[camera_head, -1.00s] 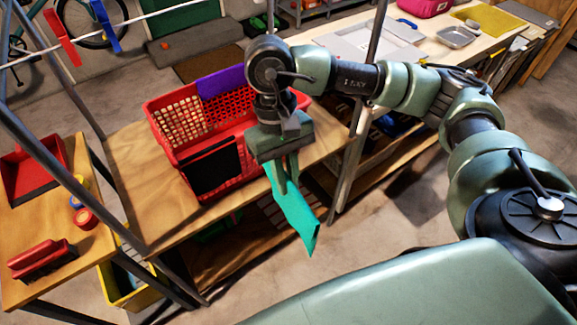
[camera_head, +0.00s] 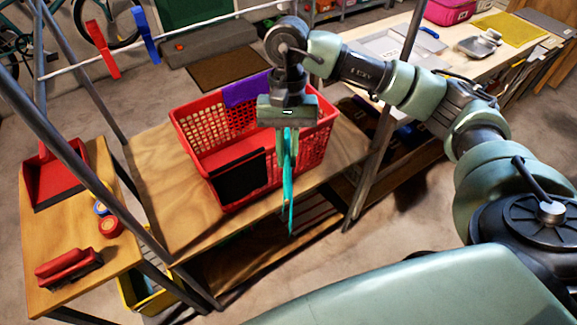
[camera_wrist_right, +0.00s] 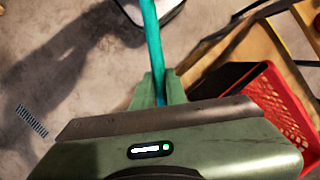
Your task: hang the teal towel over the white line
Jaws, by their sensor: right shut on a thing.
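The teal towel (camera_head: 291,195) hangs down from my right gripper (camera_head: 288,143), seen as a narrow edge-on strip. My right gripper is shut on it, in front of the red basket. In the right wrist view the towel (camera_wrist_right: 153,45) runs as a thin band up from between the fingers (camera_wrist_right: 158,92). The white line (camera_head: 180,42) crosses the upper left of the head view, rising to the right toward the metal posts, farther back than the towel. A red clothespin (camera_head: 103,49) and a blue clothespin (camera_head: 145,35) are on it. My left gripper is not in view.
A red basket (camera_head: 195,132) with a purple cloth (camera_head: 245,90) over its rim stands on the wooden table (camera_head: 160,180). Dark metal posts (camera_head: 85,155) frame the left side. A red dustpan (camera_head: 55,178), a red brush (camera_head: 68,268) and small spools (camera_head: 109,227) lie at left.

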